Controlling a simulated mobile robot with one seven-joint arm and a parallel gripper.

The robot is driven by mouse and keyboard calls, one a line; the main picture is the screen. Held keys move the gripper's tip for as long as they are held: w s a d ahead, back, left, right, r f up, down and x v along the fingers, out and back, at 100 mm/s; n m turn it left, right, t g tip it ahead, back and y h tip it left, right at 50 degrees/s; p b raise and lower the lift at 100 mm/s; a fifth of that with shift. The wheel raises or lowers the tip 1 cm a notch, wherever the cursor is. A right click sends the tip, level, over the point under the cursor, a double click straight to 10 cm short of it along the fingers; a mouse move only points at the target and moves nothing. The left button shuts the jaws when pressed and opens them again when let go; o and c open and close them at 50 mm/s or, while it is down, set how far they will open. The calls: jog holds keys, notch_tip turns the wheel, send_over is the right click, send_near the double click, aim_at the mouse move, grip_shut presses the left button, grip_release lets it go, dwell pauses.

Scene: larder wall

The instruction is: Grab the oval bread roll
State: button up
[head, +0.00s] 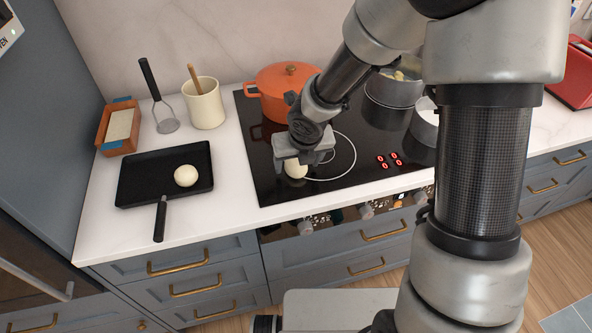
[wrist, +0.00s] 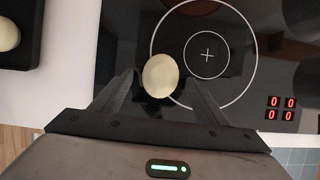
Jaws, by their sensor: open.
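A pale, smooth roll (wrist: 161,76) lies on the black glass hob, at the left edge of a ring marking. In the head view the roll (head: 296,169) is partly hidden under my gripper (head: 302,158). My gripper is open, with its two fingers on either side of the near part of the roll in the wrist view (wrist: 158,90). I cannot tell whether the fingers touch it. A second pale, round roll (head: 186,176) sits in the black square pan, and its edge shows at the left of the wrist view (wrist: 8,34).
The black pan (head: 135,188) stands left of the hob (head: 262,187), its handle pointing forward. An orange pot (head: 268,95) and a steel pot (head: 394,92) stand on the hob's back.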

jog(key=shift+w+f, duration=0.2)
jog(key=shift+f, duration=0.4)
jog(key=c, duration=1.2)
